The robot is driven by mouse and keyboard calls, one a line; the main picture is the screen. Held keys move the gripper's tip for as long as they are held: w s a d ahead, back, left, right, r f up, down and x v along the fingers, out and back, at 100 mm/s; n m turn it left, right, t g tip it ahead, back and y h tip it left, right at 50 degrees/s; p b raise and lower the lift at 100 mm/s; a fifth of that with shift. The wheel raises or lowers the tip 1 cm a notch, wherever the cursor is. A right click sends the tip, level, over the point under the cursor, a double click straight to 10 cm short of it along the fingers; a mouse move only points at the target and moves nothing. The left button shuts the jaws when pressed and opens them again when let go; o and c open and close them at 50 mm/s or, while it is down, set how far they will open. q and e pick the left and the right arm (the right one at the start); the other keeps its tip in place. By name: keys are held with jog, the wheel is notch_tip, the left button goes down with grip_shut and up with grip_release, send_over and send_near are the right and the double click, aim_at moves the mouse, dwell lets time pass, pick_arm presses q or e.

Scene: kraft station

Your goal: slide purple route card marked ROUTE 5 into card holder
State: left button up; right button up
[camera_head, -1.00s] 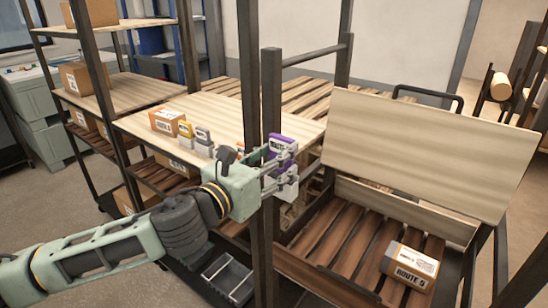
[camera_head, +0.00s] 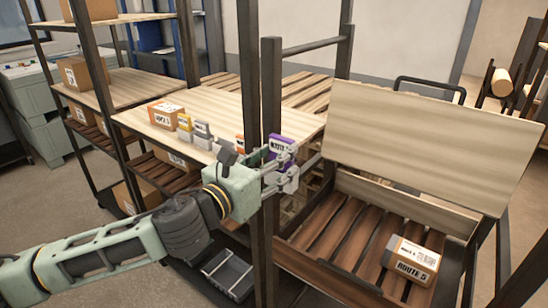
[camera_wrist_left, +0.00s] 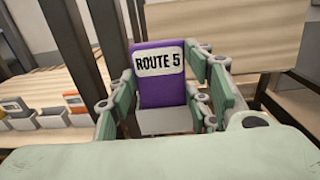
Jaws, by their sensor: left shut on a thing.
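The purple route card (camera_head: 281,146), marked ROUTE 5, is upright with a pale grey lower part; it also shows in the left wrist view (camera_wrist_left: 161,88). My left gripper (camera_head: 277,181) is shut on it, its green fingers on both sides of the card in the left wrist view (camera_wrist_left: 165,115). The hidden contact does not show whether the fingers press on the purple or the grey part. I cannot clearly identify an empty card holder. My right gripper is not in view.
Dark posts (camera_head: 271,230) stand beside my left gripper. Several cards in grey bases (camera_head: 202,136) and a ROUTE box (camera_head: 166,114) stand on the wooden shelf (camera_head: 125,84). At right, a slatted cart (camera_head: 335,232) holds a ROUTE 5 box (camera_head: 411,260) below a tilted board (camera_head: 420,140).

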pick_arm(q)
jog(key=shift+f+b, duration=0.3)
jog(key=shift+f, duration=0.2)
dwell(0.3)
